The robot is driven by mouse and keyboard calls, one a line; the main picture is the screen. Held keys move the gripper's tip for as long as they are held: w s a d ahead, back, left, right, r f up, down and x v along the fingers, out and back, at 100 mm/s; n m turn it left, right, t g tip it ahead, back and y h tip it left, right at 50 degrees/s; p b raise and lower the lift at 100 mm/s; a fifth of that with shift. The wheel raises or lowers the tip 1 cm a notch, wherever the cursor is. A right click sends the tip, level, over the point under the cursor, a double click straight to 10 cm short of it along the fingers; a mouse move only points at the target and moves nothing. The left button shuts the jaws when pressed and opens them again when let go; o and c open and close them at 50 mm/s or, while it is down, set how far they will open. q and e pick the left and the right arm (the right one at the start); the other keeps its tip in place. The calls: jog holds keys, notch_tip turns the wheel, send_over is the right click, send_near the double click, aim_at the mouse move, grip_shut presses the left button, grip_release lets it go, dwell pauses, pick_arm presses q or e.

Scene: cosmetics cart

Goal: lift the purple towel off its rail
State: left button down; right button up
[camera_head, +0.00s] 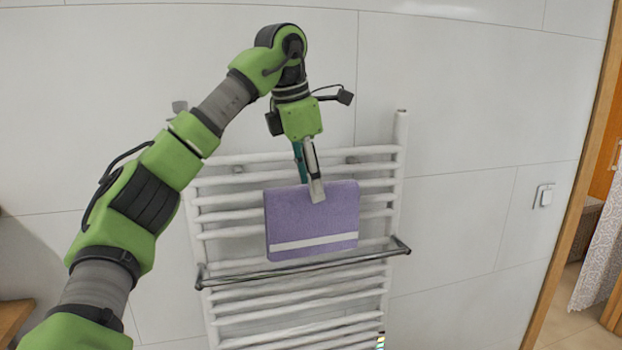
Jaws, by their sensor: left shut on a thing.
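The purple towel (312,222) has a white stripe near its lower edge and hangs folded in front of the white towel radiator. My left gripper (312,188) points down and is shut on the towel's top edge, near its middle. The metal rail (330,263) crosses the radiator low down. The towel's lower edge is level with or just above this rail, and the rail shows uncovered along most of its length. I cannot tell whether the towel touches the rail or the bars behind it. My right gripper is not in view.
The white radiator (401,165) stands against a pale tiled wall (460,120). A wooden surface (14,318) shows at the lower left. The space right of the towel is clear.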

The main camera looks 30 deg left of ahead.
pick_arm(q)
jog(key=shift+s+d, duration=0.7)
jog(key=shift+s, duration=0.45)
jog(key=shift+s+d, duration=0.65)
jog(key=shift+s, duration=0.5)
jog(key=shift+s+d, duration=0.7)
jog(key=shift+s, duration=0.45)
